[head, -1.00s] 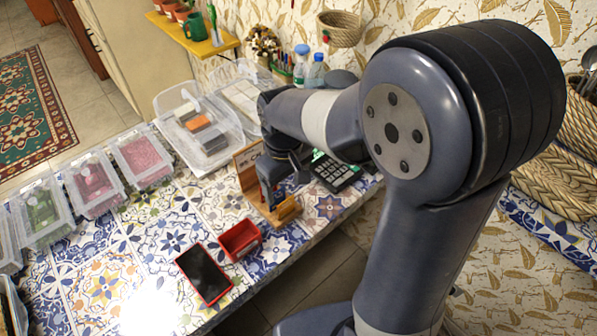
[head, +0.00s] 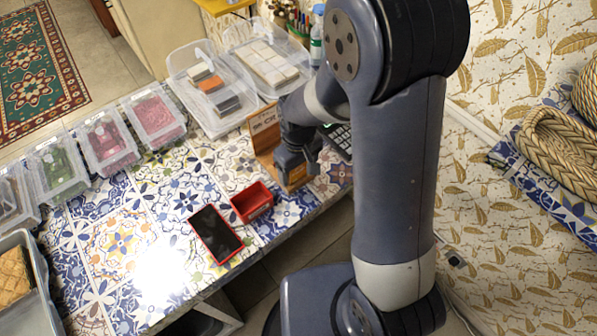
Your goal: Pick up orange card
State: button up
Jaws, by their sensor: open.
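An orange card (head: 208,83) lies among a row of cards in a clear plastic container at the back of the tiled counter. White cards are behind it and grey ones in front of it. My gripper (head: 293,172) points down over the wooden stand near the counter's right edge, to the right of and nearer than the container. It is open; its fingertips are small and partly hard to make out. I see nothing held in it.
A red box (head: 252,201) and a phone (head: 216,234) lie on the counter (head: 150,215). Several clear tubs (head: 105,142) line its left edge. A keypad (head: 340,140) is partly hidden behind my arm. The front of the counter is mostly clear.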

jog(key=shift+f, duration=0.15)
jog(key=c, duration=1)
jog(key=shift+c, duration=0.2)
notch_tip(320, 180, up, 10)
jog(key=shift+r, duration=0.1)
jog(key=shift+r+p, duration=2.1)
jog(key=shift+r, duration=0.35)
